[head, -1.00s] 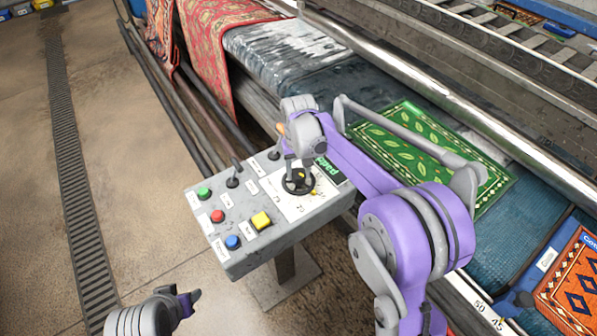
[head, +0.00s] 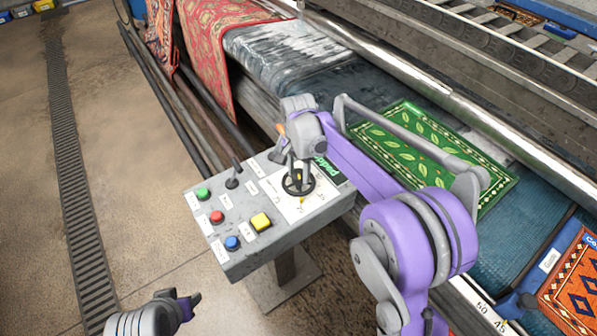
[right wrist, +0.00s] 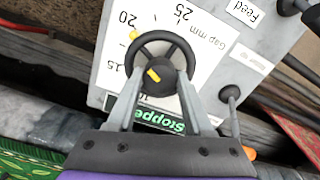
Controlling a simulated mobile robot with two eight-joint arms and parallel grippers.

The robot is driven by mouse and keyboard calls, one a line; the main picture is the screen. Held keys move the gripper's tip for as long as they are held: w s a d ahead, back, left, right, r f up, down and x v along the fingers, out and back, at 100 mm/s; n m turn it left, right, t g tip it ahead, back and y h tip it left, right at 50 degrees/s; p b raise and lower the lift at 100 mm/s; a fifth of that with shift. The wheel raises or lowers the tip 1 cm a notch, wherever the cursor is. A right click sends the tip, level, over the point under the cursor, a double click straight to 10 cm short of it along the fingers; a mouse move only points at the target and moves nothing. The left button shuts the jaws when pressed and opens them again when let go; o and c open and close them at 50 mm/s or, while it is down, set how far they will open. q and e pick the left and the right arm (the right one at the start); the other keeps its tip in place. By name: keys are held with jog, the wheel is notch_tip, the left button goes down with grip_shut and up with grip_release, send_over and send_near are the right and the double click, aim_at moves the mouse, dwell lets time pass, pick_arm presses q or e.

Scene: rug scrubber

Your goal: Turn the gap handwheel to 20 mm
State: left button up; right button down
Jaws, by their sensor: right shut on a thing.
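The gap handwheel (head: 299,182) is a small black wheel on the sloping top of the grey control box (head: 262,262). In the right wrist view the handwheel (right wrist: 143,44) lies over a white dial plate marked Gap mm, with 15, 20 and 25. A yellow mark (right wrist: 133,35) at the rim points at about the 20. A yellow bar shows on the hub. My right gripper (right wrist: 160,78) is shut on the handwheel, a finger on each side; it also shows in the head view (head: 296,172). My left gripper (head: 192,303) hangs low, away from the box; its jaws are unclear.
Green (head: 203,194), red (head: 216,217), blue (head: 232,242) and yellow (head: 261,221) buttons and a lever (head: 233,180) share the box top. A green display reads Stopped. A green rug (head: 440,150) lies on the machine behind my right arm. The floor at left is clear.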

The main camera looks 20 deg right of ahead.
aim_at(298, 173)
jog(key=shift+m, duration=0.4)
jog(key=shift+c, duration=1.5)
grip_release()
jog(key=shift+r, duration=0.1)
notch_tip(298, 173, up, 11)
jog(key=shift+p, duration=0.35)
